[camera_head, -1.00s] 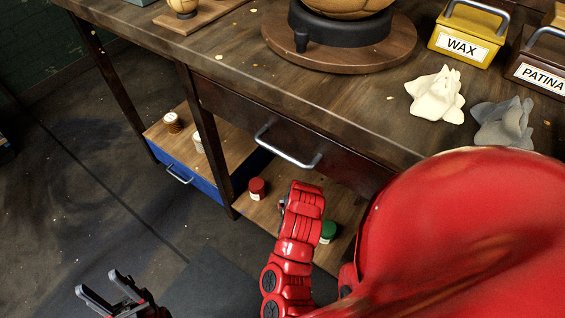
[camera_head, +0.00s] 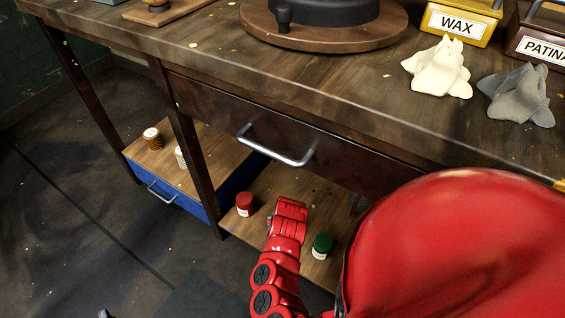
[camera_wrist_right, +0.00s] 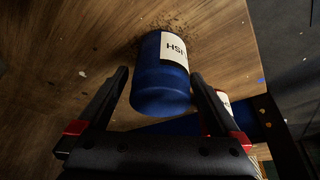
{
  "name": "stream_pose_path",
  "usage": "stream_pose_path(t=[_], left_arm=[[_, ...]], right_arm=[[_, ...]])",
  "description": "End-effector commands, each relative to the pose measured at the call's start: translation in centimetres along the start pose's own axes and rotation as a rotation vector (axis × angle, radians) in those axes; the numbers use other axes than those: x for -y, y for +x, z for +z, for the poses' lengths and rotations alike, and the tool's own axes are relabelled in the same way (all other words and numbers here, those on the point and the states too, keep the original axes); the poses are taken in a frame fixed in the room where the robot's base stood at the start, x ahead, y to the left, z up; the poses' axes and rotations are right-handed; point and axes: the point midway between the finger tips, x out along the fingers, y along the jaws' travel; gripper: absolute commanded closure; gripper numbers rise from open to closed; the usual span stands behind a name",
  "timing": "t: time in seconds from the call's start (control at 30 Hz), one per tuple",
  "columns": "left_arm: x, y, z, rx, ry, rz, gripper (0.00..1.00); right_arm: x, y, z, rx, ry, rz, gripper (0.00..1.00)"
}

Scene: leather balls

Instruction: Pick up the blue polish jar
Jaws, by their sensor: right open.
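The blue polish jar (camera_wrist_right: 160,78) shows in the right wrist view, a blue cylinder with a white label that ends in "ISH". It stands on a wooden shelf (camera_wrist_right: 90,45). My right gripper (camera_wrist_right: 160,74) is open, with one finger on each side of the jar; I cannot tell whether either touches it. In the head view the jar is not visible, and my red right arm reaches down to the lower shelf (camera_head: 264,222). Only a small tip of my left gripper (camera_head: 105,314) shows at the bottom left edge.
A red jar (camera_head: 245,204) and a green jar (camera_head: 322,245) stand on the lower shelf, either side of my arm. Above is a drawer with a metal handle (camera_head: 275,150) and the worktop (camera_head: 330,85). A table leg (camera_head: 185,140) and blue drawer (camera_head: 180,197) are to the left.

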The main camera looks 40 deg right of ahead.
Motion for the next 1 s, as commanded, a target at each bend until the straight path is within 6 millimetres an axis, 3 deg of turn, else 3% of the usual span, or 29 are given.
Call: stream_pose_path(t=[0.03, 0.1, 0.4, 0.9, 1.0], left_arm=[[-0.4, -0.9, 0.1, -0.001, -0.004, 0.01, 0.5], [-0.6, -1.1, 0.2, 0.0, -0.008, 0.02, 0.5], [-0.7, -0.9, 0.3, 0.002, -0.011, 0.029, 0.5], [-0.7, -0.9, 0.3, 0.003, -0.011, 0.028, 0.5], [-0.7, -0.9, 0.3, 0.003, -0.011, 0.028, 0.5]], right_arm=[[0.0, 1.4, 0.3, 0.002, 0.0, -0.001, 0.0], [0.0, 2.1, 0.3, 0.004, -0.001, -0.001, 0.0], [0.1, 2.3, 0.1, 0.002, -0.001, -0.001, 0.0], [0.1, 2.3, 0.1, 0.002, -0.001, -0.001, 0.88], [0.1, 2.3, 0.1, 0.002, -0.001, -0.001, 1.0]])
